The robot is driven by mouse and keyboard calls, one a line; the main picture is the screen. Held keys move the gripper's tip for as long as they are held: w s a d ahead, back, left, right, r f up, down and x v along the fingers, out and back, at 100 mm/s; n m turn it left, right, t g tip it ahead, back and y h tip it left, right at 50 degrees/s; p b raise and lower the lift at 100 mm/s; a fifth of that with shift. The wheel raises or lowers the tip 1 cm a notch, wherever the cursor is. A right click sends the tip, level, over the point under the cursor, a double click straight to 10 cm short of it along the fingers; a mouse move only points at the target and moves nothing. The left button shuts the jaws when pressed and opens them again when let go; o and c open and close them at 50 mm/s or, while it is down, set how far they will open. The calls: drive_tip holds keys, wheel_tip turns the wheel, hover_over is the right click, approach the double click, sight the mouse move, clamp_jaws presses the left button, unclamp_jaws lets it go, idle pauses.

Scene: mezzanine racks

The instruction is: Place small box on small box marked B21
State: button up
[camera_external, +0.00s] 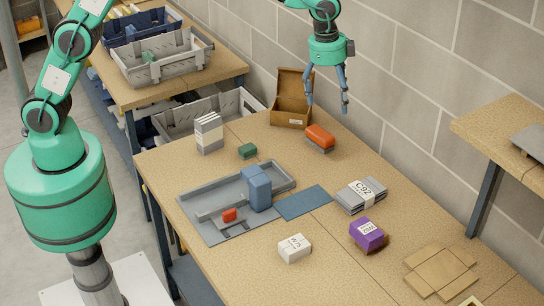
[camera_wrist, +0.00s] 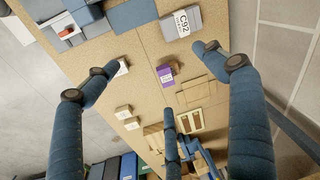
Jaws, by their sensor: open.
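No label reading B21 can be made out. A small white box (camera_external: 294,249) with a label stands near the table's front middle, and it shows beside a fingertip in the wrist view (camera_wrist: 122,66). A small purple box (camera_external: 367,235) with a white label stands to its right, also in the wrist view (camera_wrist: 166,76). A grey bundle marked C92 (camera_external: 351,204) lies behind the purple box. My gripper (camera_external: 328,104) is open and empty, raised above the far part of the table near the wall. Its spread fingers (camera_wrist: 160,76) show in the wrist view.
A grey tray (camera_external: 188,207) holds blue and red items. Flat cardboard (camera_external: 438,271) lies at the right. A wall and shelf (camera_external: 510,125) bound the right side.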

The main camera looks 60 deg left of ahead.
drive_tip(key=s+a+r+n+t, duration=0.1)
drive_tip(key=s+a+r+n, duration=0.1)
drive_tip(key=s+a+r, duration=0.55)
drive_tip(key=s+a+r+n, duration=0.2)
drive_tip(key=s+a+r, duration=0.2)
drive_tip(key=a, duration=0.6)
drive_tip(key=s+a+r+n+t, duration=0.1)
drive_tip(key=s+a+r+n, duration=0.2)
drive_tip(key=s+a+r, duration=0.45)
drive_tip(key=s+a+f+n+t, duration=0.1)
drive_tip(key=s+a+f+n, duration=0.2)
drive_tip(key=s+a, duration=0.5)
drive_tip(key=s+a+f+n+t, duration=0.1)
drive_tip(key=s+a+f+n, duration=0.1)
drive_tip(key=s+a, duration=0.6)
drive_tip(key=s+n, duration=0.1)
drive_tip(key=s, duration=0.6)
drive_tip(key=shift+s+a+f+y, duration=0.15)
drive_tip(key=shift+a+f+y, duration=0.15)
drive_tip(key=shift+f+y, duration=0.1)
drive_tip(key=shift+f, duration=0.1)
wheel_tip(320, 180, down, 14)
drive_tip(key=b, duration=1.4)
